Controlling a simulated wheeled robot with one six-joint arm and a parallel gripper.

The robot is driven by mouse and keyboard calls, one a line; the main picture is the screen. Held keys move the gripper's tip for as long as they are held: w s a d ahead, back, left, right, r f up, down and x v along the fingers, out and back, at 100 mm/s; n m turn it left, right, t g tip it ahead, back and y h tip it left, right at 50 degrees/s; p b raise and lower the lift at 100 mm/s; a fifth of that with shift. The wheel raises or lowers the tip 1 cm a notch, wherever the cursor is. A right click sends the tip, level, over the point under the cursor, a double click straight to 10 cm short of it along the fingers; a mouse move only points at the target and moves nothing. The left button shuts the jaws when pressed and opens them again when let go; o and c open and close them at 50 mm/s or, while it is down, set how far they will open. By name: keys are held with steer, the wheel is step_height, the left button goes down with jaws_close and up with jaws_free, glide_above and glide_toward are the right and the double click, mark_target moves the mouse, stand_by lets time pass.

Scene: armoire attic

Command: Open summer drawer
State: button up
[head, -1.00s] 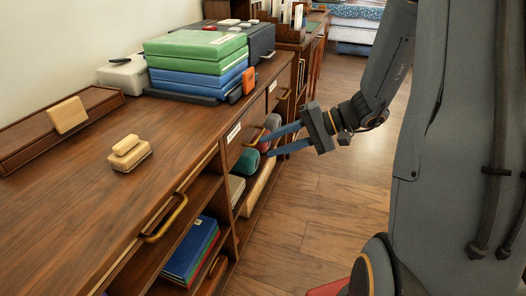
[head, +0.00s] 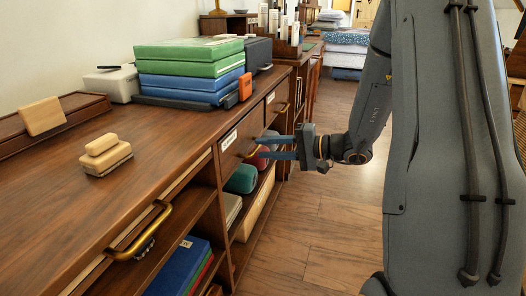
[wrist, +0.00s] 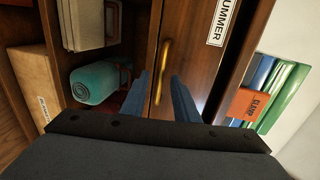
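The summer drawer (wrist: 205,60) is a dark wooden front with a white label reading SUMMER (wrist: 222,20) in the wrist view. In the head view its label (head: 229,140) is too small to read. The drawer looks shut. Its brass bar handle (wrist: 163,70) also shows in the head view (head: 251,154), partly hidden by my fingers. My gripper (wrist: 162,85) is open, its two blue fingers on either side of the handle's line. It also shows in the head view (head: 262,147), pointing left at the drawer front. I cannot tell whether the fingers touch the handle.
An open shelf beneath holds a teal roll (head: 242,179) and a beige box (wrist: 32,80). Green boxes (head: 190,51) and blue boxes (head: 190,83) are stacked on the cabinet top, beside an orange box (head: 245,86). Another brass handle (head: 140,232) is nearer. The floor at right is clear.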

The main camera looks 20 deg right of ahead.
steer(key=shift+x, duration=0.75)
jaws_close()
